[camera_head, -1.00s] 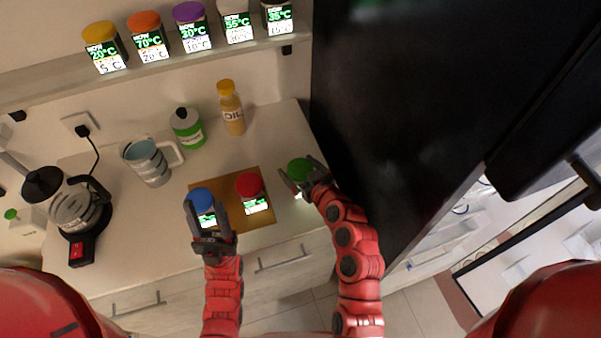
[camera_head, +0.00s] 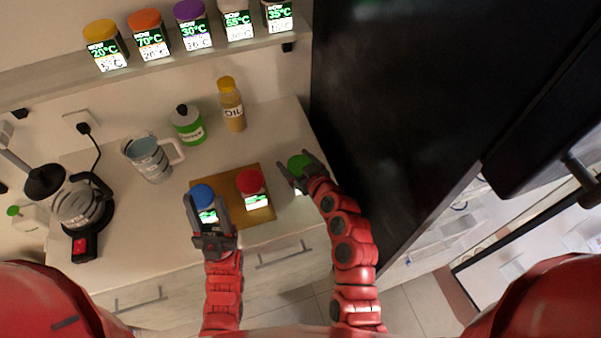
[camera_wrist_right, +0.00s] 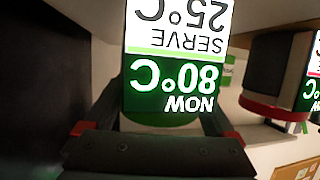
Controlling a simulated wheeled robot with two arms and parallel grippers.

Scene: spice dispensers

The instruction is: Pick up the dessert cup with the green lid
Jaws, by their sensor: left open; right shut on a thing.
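The dessert cup with the green lid (camera_head: 298,161) is at the right end of the counter, between the fingers of my right gripper (camera_head: 297,171). In the right wrist view the cup (camera_wrist_right: 170,85) shows its label upside down, and the right gripper (camera_wrist_right: 160,125) is shut on it. Whether the cup is off the counter I cannot tell. My left gripper (camera_head: 208,218) is open around or just in front of the cup with the blue lid (camera_head: 202,195).
A red-lidded cup (camera_head: 251,183) stands on the brown board (camera_head: 229,180). Behind are an oil bottle (camera_head: 231,105), a green bottle (camera_head: 187,124) and a glass jug (camera_head: 150,158). A kettle (camera_head: 75,205) is at left. A dark tall panel (camera_head: 390,120) rises close on the right.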

